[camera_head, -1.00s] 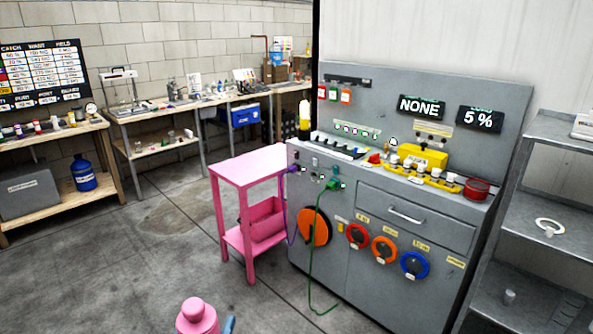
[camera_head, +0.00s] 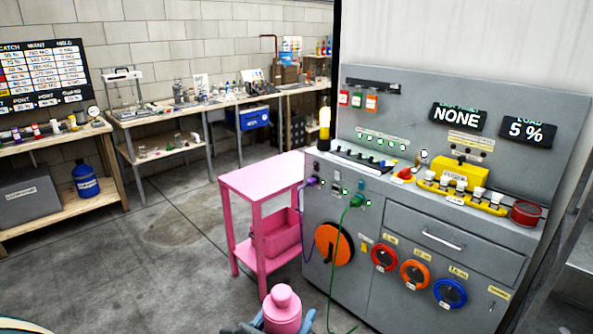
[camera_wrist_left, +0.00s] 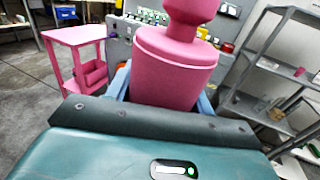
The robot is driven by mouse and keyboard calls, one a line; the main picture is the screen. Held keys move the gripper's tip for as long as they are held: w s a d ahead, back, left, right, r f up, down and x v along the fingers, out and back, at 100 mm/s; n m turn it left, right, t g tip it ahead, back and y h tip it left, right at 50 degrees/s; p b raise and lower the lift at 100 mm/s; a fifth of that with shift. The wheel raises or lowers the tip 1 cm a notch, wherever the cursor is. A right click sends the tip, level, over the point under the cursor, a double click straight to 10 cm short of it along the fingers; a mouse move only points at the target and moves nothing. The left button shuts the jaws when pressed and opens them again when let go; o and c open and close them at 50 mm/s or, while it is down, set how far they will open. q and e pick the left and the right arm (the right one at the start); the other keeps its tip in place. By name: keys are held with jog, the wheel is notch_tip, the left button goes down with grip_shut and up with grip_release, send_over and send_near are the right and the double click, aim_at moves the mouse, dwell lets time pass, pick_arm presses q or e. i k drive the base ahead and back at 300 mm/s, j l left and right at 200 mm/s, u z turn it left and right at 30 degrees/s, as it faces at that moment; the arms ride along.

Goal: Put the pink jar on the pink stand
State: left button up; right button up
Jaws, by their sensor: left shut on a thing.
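The pink jar (camera_head: 282,311), with a round knob on its lid, is at the bottom of the head view, upright. My left gripper (camera_head: 272,328) is shut on it; only bits of the blue fingers show there. In the left wrist view the jar (camera_wrist_left: 172,68) stands between the blue fingers, its top cut off by the frame edge. The pink stand (camera_head: 262,176) is a small table with a lower shelf holding a pink bin, ahead of the jar and left of the grey console. It also shows at the left of the wrist view (camera_wrist_left: 75,37). Its top is bare. My right gripper is not in view.
The grey console (camera_head: 440,232) stands right beside the stand, with purple and green cables hanging down its front. Workbenches (camera_head: 165,112) line the back wall. Grey shelves (camera_wrist_left: 268,75) stand at the right in the wrist view. The floor left of the stand is clear.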

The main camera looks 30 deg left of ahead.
aim_at(273, 175)
jog(key=i+j+z, duration=0.1)
jog(key=j, duration=0.25)
jog(key=i+j+z, duration=0.15)
jog(key=j, duration=0.2)
jog(key=i+j+z, duration=0.1)
jog(key=j, duration=0.25)
jog(key=i+j+z, duration=0.15)
jog(key=j, duration=0.25)
jog(key=i+j, duration=0.1)
jog(key=j, duration=0.25)
jog(key=i+j, duration=0.1)
jog(key=j, duration=0.3)
jog(key=i+j, duration=0.1)
jog(key=j, duration=0.25)
jog(key=i+j, duration=0.1)
jog(key=j, duration=0.3)
jog(key=i+j, duration=0.9)
jog(key=i, duration=0.15)
